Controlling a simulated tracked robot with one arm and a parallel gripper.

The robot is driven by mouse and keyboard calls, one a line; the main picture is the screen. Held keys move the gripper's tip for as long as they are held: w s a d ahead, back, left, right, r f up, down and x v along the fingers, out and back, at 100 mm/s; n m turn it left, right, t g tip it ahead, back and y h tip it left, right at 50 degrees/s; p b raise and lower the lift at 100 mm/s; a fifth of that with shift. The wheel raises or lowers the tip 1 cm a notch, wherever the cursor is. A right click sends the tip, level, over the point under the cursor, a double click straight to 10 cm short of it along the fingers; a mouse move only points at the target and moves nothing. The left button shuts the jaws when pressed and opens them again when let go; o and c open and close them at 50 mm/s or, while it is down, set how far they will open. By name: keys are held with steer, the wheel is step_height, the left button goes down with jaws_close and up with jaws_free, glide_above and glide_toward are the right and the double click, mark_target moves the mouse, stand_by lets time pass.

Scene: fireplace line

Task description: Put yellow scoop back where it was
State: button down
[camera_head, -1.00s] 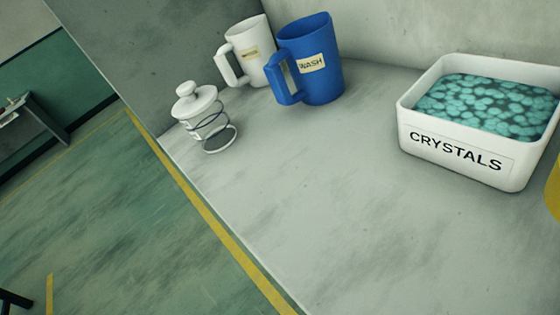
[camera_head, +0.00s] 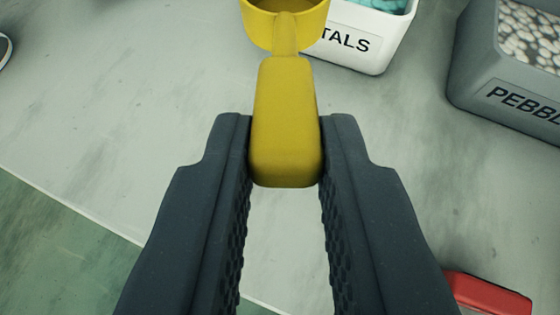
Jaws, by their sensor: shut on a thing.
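The yellow scoop (camera_head: 285,120) is in the middle of the view, its handle toward me and its round cup at the top edge. My gripper (camera_head: 285,150) is shut on the scoop's handle, one dark finger on each side. The cup covers the left part of the white crystals box. The top of the cup is cut off by the frame. I cannot tell whether the scoop touches the grey counter (camera_head: 130,130).
The white crystals box (camera_head: 370,50) stands behind the scoop. A grey pebbles bin (camera_head: 500,100) is at the upper right. A red object (camera_head: 487,295) lies at the lower right. The counter left of my gripper is clear, and its edge runs across the lower left.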

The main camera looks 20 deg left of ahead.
steer(key=shift+f+b, duration=0.8)
steer(key=shift+f, duration=3.15)
steer(key=c, duration=1.6)
jaws_free()
steer(key=shift+c, duration=0.2)
steer(key=o, duration=1.6)
steer(key=shift+o, duration=0.2)
steer(key=shift+s+r, duration=0.1)
steer(key=v, duration=0.7)
steer(key=shift+s+d, duration=0.1)
